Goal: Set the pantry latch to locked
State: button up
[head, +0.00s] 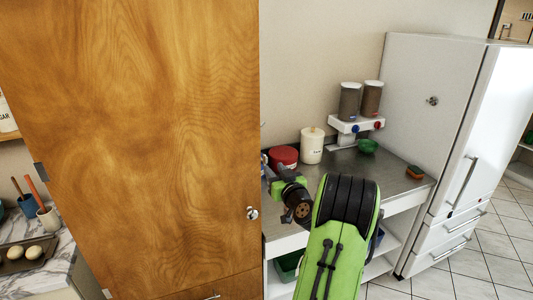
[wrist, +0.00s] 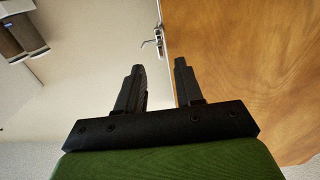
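The wooden pantry door (head: 150,130) fills the left of the head view and looks closed. A small metal latch (head: 252,213) sits near its right edge. In the wrist view the latch (wrist: 157,38) shows at the door's edge, beyond my fingertips and apart from them. How the latch is set is too small to tell. My gripper (wrist: 158,66) is open and empty, its two black fingers well apart. In the head view my green arm stands right of the door, and I cannot make out the fingers there.
A metal counter (head: 385,180) right of the door holds a red canister (head: 284,156), a white canister (head: 312,146), a dispenser (head: 357,126), a green bowl (head: 367,146) and a sponge (head: 415,172). A white fridge (head: 420,75) stands beyond. Tiled floor is clear at lower right.

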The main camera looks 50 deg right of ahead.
aim_at(267, 160)
jog(key=x, duration=0.1)
jog(key=p+x, duration=0.1)
jog(key=x, duration=0.1)
jog(key=p+x, duration=0.1)
jog(key=x, duration=0.1)
jog(key=shift+w+r, duration=0.15)
jog(key=shift+r, duration=0.1)
jog(key=shift+w+d+f, duration=0.15)
jog(key=shift+w+d, duration=0.05)
jog(key=shift+w, duration=0.2)
grip_shut()
